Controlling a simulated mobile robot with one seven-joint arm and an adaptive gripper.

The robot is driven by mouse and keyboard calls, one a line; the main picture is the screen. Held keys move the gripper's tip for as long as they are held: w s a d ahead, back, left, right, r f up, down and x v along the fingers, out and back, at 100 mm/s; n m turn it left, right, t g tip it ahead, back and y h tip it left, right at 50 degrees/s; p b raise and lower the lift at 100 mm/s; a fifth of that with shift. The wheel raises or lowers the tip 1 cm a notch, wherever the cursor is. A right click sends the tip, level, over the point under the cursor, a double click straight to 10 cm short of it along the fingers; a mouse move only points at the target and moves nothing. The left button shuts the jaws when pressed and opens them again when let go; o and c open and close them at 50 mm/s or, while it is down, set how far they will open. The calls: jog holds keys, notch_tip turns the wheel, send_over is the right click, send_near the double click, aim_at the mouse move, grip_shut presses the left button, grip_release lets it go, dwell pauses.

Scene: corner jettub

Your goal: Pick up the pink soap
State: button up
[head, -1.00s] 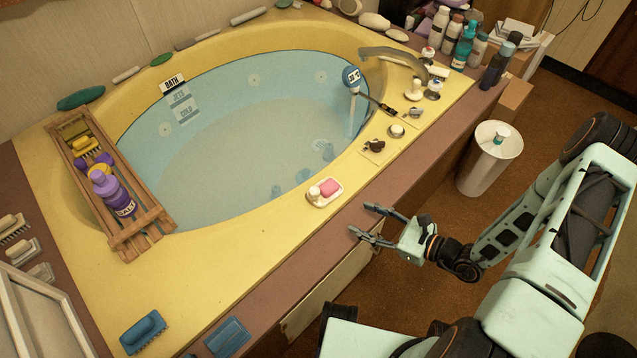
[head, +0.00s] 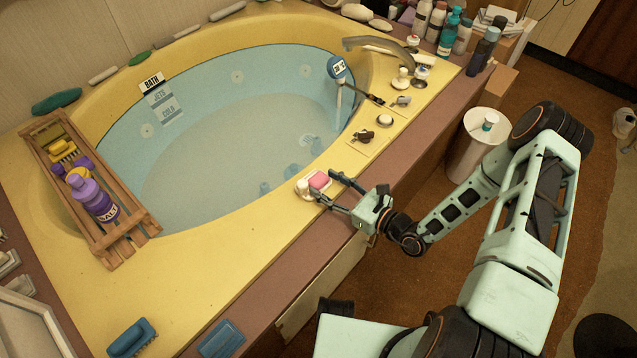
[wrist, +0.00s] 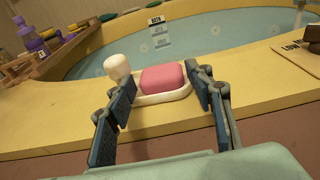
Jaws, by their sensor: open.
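The pink soap (head: 319,181) lies in a small white soap dish (head: 306,196) on the tub's yellow rim. In the wrist view the pink soap (wrist: 162,78) sits in the dish (wrist: 176,97), with a small white bottle-like item (wrist: 117,67) at its left. My gripper (head: 324,186) is open and empty at the dish. In the wrist view its two fingers (wrist: 160,95) stand to either side of the soap and dish, the left one close to the white item. I cannot tell whether the fingers touch the dish.
The water-filled tub (head: 220,130) lies beyond the dish. A faucet (head: 385,50) and knobs stand to the right on the rim. A wooden caddy (head: 125,235) with bottles lies across the tub's left side. The rim left of the dish is clear.

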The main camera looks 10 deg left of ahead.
jog(key=shift+w+a+f, duration=0.15)
jog(key=shift+w+a, duration=0.05)
jog(key=shift+a, duration=0.25)
jog(key=shift+s+f, duration=0.1)
jog(key=c, duration=1.2)
